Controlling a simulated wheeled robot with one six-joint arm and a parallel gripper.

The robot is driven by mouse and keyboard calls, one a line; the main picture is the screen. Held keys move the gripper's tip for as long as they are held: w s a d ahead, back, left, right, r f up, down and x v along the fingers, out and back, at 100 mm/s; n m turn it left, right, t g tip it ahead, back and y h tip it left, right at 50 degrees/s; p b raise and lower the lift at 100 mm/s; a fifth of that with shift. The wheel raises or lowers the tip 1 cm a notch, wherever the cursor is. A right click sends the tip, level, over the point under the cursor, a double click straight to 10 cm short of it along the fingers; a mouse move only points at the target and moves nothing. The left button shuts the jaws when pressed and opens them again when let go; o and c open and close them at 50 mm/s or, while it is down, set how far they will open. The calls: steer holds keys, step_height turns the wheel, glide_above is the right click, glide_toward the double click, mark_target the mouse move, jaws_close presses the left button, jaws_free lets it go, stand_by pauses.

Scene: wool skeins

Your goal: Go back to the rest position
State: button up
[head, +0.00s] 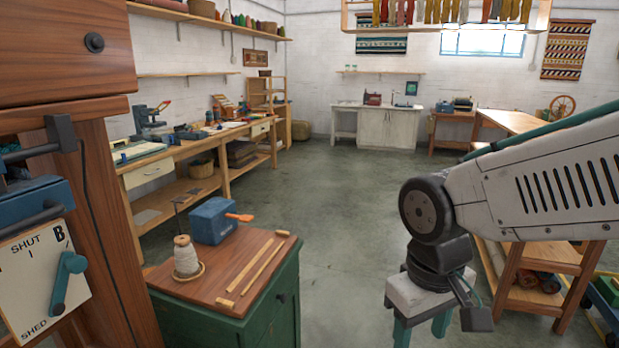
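My gripper (422,330) hangs down from my white and grey arm in the right half of the head view. Its two teal fingers are spread apart, with only grey floor visible between them. It appears open and empty. The fingers run close to the bottom edge of the picture, so their tips may be cut off. The gripper is to the right of the green cabinet (272,318), apart from it.
A thread cone (186,258), a blue box (213,221) and wooden sticks (262,268) are on the cabinet's top. A wooden frame with a SHUT/SHED panel (45,275) stands at left. A low wooden shelf (535,258) is at right. The middle floor is clear.

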steer(key=s+d+r+m+t, duration=0.1)
steer(key=s+d+r+m, duration=0.3)
steer(key=s+d, duration=0.5)
steer(key=shift+d+r, duration=0.5)
steer(key=shift+d, duration=0.3)
steer(key=shift+c, duration=0.3)
